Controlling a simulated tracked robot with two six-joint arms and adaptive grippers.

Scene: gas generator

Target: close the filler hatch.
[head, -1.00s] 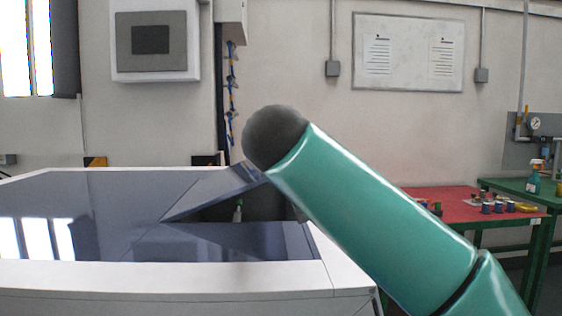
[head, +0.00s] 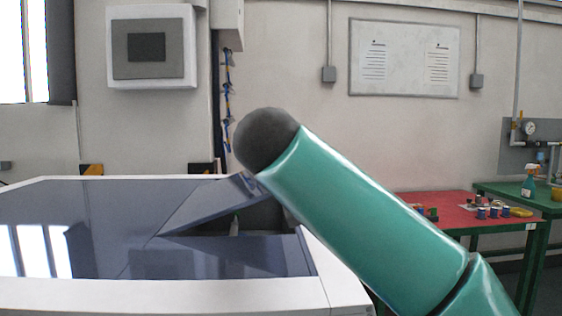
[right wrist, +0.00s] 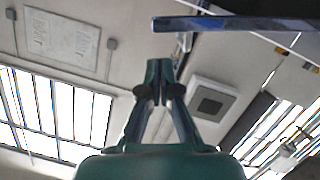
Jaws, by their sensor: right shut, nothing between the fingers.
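The filler hatch lid (head: 210,206) is a dark glossy blue-grey panel, standing open and tilted over a dark opening (head: 262,222) in the generator's top (head: 80,215). A small green-tipped item (head: 234,226) shows inside the opening. My right arm comes in from the right and covers the lid's upper right end. In the head view my right gripper is out of sight. In the right wrist view my right gripper (right wrist: 158,88) is shut and empty. A dark blue-grey edge (right wrist: 235,23), apparently of the lid, lies just beyond its fingertips; whether they touch cannot be told. My left gripper is not in view.
The generator's pale rim (head: 170,296) runs along the front. A red-topped table (head: 440,212) with small items and a green bench (head: 530,198) stand to the right. A grey wall box (head: 150,46) hangs behind.

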